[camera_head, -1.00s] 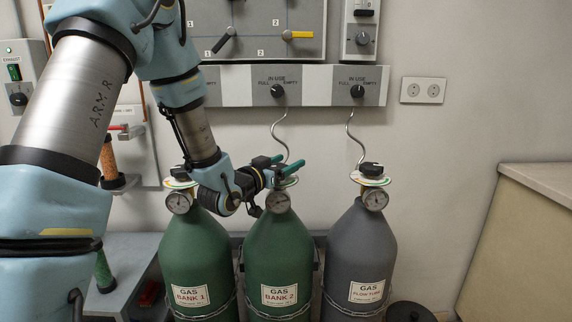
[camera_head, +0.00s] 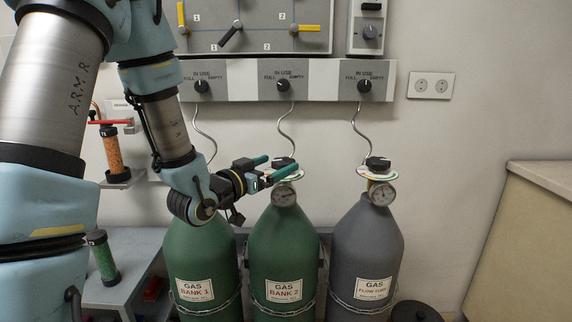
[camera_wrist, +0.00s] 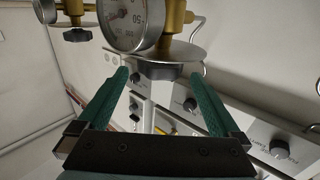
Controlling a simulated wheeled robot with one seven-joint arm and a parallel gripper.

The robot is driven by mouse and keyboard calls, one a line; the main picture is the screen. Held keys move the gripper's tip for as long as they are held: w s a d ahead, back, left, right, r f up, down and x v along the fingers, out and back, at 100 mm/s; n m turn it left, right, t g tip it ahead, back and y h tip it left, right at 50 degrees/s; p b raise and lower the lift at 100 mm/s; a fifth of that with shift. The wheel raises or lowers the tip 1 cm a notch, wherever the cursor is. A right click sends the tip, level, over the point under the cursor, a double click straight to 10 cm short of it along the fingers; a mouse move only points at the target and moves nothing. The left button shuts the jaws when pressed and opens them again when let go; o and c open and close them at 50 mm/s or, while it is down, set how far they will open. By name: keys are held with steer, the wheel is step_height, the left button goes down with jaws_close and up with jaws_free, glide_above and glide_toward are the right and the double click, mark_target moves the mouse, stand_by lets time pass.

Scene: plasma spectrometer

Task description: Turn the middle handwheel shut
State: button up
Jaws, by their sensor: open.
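The middle handwheel (camera_head: 284,163) is a black knob above a pale round disc on the green Gas Bank 2 cylinder (camera_head: 283,245). My gripper (camera_head: 282,162) is open at its height, reaching in from the left, with teal fingers on its far and near sides. In the wrist view, which is upside down, the handwheel (camera_wrist: 160,72) lies between the tips of the open fingers (camera_wrist: 160,77), with gaps on both sides and no contact visible. The middle gauge (camera_head: 284,194) sits below the disc and shows large in the wrist view (camera_wrist: 130,20).
The Gas Bank 1 cylinder (camera_head: 199,262) stands at left, its top hidden by my arm. The grey flow tube cylinder (camera_head: 366,245) stands at right with its own black handwheel (camera_head: 378,163). A grey panel with black knobs (camera_head: 283,85) is on the wall above.

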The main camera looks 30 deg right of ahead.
mark_target(276, 164)
steer(key=shift+p+v, duration=1.7)
steer(key=shift+p, duration=1.15)
